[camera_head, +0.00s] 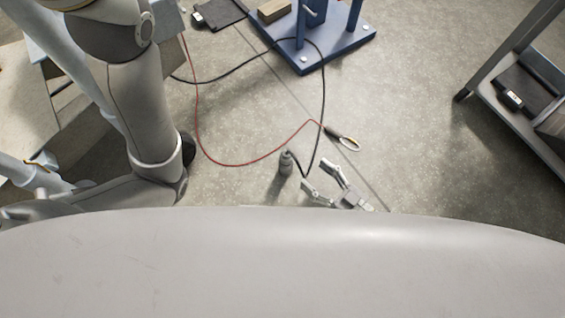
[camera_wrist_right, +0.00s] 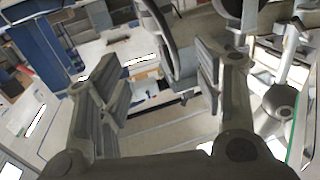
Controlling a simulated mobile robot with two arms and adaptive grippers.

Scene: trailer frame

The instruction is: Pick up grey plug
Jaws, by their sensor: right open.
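The grey plug (camera_head: 286,163) is a short upright cylinder with a black cable at its top, near the middle of the head view. I cannot tell what it rests on. My right gripper (camera_head: 318,175) is open and empty just to the right of the plug, its two fingers pointing toward the upper left. The plug is not between the fingers in the head view. In the right wrist view my open right gripper (camera_wrist_right: 155,85) shows spread fingers. A grey piece below a dark curved strip shows between them there, but I cannot tell whether it is the plug. My left gripper is out of view.
The black cable (camera_head: 323,95) loops up past a blue stand (camera_head: 330,45). A grey metal frame (camera_head: 480,75) stands at right. Bare concrete floor lies between.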

